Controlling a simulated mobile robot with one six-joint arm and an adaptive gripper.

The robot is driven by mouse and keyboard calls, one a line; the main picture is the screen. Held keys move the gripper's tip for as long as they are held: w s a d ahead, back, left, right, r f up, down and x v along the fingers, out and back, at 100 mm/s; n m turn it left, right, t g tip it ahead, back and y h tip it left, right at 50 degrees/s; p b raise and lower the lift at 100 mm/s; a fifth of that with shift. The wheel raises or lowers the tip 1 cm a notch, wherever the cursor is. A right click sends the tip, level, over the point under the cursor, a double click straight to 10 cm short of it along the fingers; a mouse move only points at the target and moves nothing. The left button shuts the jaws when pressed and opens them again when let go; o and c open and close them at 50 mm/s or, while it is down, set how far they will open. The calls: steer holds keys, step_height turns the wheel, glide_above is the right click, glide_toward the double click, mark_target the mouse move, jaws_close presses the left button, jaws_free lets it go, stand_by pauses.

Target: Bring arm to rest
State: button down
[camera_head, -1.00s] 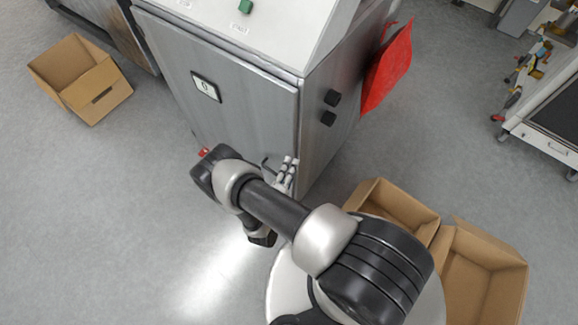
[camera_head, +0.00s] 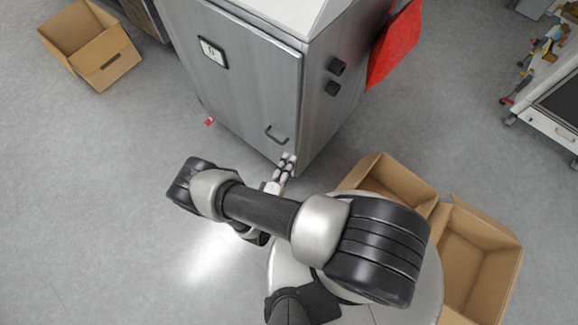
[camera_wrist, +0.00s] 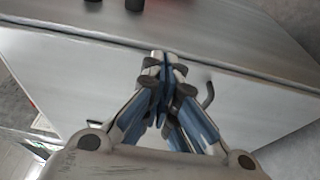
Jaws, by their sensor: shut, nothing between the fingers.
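My gripper (camera_wrist: 163,92) is shut and empty, its fingertips together in the wrist view. In the head view my gripper (camera_head: 288,160) shows just beyond my forearm, near the lower front corner of the steel cabinet (camera_head: 240,85). The cabinet's door handle (camera_head: 277,135) is just above and left of the fingers. The handle also shows right of the fingers in the wrist view (camera_wrist: 208,95). I cannot tell from these views how far the fingertips are from the cabinet's face. My arm is folded over my base.
Two open cardboard boxes (camera_head: 478,255) stand close by my base on the right. Another cardboard box (camera_head: 92,45) is at the upper left. A red cloth (camera_head: 395,45) hangs on the cabinet's side. A workbench (camera_head: 552,105) is at the far right. The floor at the left is clear.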

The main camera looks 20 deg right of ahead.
steer(key=shift+s+a, duration=0.2)
steer(key=shift+s, duration=0.85)
steer(key=w+d+r+m+g+h, duration=0.15)
steer(key=r+m+g, duration=0.45)
steer(key=r, duration=0.8)
steer(key=w+d+r+m+g, duration=0.1)
steer(key=d+r+m+g, duration=0.15)
steer(key=r+g, duration=0.8)
steer(key=s+a+r+t+y, duration=0.1)
steer(key=s+r+t+y, duration=0.2)
steer(key=s+r+y, duration=0.3)
steer(key=s+a+r+m+t+y, duration=0.1)
steer(key=s+r+t+y, duration=0.3)
steer(key=r, duration=1.3)
steer(key=shift+s+r+y, duration=0.25)
steer(key=shift+s+y, duration=1.3)
steer(key=shift+s, duration=0.65)
steer(key=shift+d+m, duration=0.1)
steer(key=shift+m, duration=0.15)
